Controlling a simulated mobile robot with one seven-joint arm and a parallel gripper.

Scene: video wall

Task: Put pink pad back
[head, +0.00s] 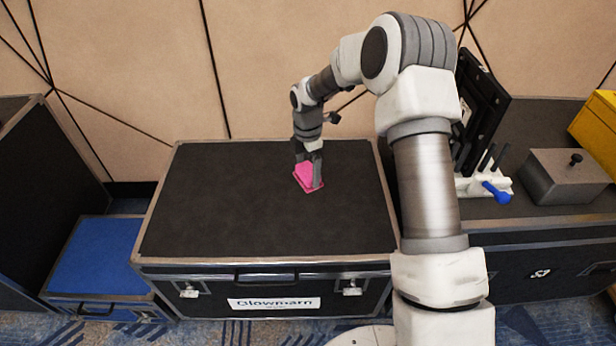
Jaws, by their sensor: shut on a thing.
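The pink pad (304,176) is a small bright pink piece at the back right part of the black case top (220,205). My gripper (309,178) points down at it from above, with its fingers at the pad. The gripper is shut on the pad and covers part of it. The pad is at or just above the case top; I cannot tell whether it touches.
On the right, a second case bears a black panel (480,105), a white holder with a blue handle (492,192), a grey block (565,175) and a yellow box (597,122). A low blue-topped case (95,255) stands left. Most of the middle case top is bare.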

